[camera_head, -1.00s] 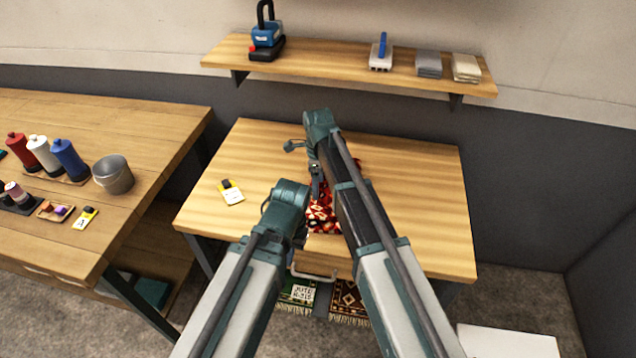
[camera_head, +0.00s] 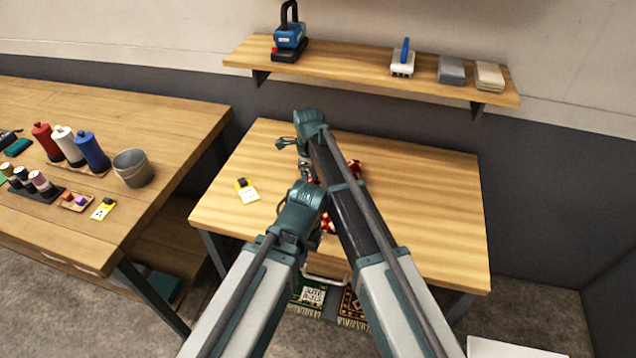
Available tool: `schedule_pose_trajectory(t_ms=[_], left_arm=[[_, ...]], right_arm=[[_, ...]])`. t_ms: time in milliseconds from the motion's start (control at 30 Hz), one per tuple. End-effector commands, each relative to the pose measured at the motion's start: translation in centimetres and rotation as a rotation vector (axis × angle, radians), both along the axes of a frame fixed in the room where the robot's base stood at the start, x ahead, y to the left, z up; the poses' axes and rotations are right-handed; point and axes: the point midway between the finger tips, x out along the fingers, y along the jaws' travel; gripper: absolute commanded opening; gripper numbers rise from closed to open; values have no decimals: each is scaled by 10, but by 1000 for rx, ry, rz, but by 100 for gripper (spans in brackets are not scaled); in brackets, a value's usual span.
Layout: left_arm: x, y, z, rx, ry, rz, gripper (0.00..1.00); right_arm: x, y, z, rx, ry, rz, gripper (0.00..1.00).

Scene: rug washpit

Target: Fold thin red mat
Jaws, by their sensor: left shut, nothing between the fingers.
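The thin red mat (camera_head: 328,224) lies on the wooden table (camera_head: 420,220), mostly hidden behind my arms. Small red-and-white patterned patches show between and beside the arm links, so its outline and any fold cannot be made out. My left gripper (camera_head: 316,240) is shut and empty at the near part of the mat, partly hidden by its own wrist. My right gripper (camera_head: 305,172) points down over the table near the mat's far left part. Its fingers are too small and hidden to tell their state.
A yellow-and-white card (camera_head: 247,192) lies on the table's left side; the right side is clear. A left workbench (camera_head: 150,120) carries bottles and a metal bucket (camera_head: 133,168). A wall shelf (camera_head: 350,66) hangs behind. Patterned rugs (camera_head: 308,296) show below the table's front edge.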

Motion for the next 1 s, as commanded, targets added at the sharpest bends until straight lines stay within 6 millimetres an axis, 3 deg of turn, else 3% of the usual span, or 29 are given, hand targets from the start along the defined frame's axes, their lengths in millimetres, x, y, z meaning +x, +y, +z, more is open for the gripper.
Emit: schedule_pose_trajectory(t_ms=[367,1000], left_arm=[[0,0,8,0,0,0,0],[0,0,93,0,0,0,0]], right_arm=[[0,1,8,4,-1,1,100],[0,0,92,1,0,0,100]])
